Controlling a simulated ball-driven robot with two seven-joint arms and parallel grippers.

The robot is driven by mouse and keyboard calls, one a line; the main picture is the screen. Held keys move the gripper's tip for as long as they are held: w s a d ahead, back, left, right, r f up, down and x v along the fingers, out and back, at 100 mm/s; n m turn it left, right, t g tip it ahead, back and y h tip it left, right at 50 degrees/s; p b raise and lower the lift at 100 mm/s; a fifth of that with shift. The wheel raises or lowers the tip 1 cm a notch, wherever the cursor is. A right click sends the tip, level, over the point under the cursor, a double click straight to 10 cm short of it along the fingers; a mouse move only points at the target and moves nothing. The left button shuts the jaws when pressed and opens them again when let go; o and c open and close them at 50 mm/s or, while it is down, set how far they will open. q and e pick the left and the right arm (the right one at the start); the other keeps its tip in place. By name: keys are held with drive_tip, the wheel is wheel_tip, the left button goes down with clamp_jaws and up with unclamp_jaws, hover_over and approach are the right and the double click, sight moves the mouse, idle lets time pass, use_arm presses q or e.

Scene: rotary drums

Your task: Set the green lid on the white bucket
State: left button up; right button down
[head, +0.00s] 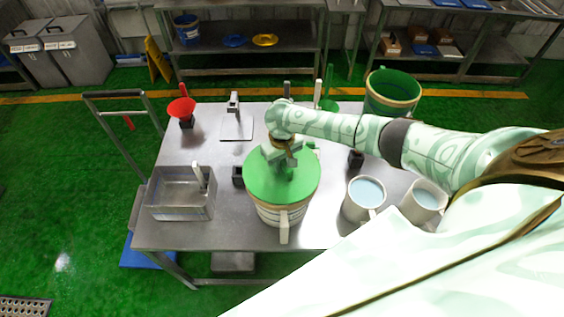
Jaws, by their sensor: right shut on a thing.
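The green lid (262,186) is a round disc at the middle of the metal table. It lies over the top of the white bucket (274,211), whose pale side and handle show below the lid's front edge. My right gripper (287,168) is at the lid's middle from above and is shut on it; its fingertips are partly hidden by the wrist. I cannot tell whether the lid is fully seated on the rim or just above it. My left gripper is not in view.
A metal basin (180,207) stands at the table's left. Small dark blocks stand near the lid.

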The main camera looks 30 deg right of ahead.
drive_tip(key=shift+f+b, duration=0.5)
drive_tip(key=shift+f, duration=0.45)
drive_tip(key=c, duration=1.2)
unclamp_jaws()
drive_tip(key=shift+r, duration=0.15)
wheel_tip(320, 180, up, 16)
drive_tip(key=p, duration=0.4)
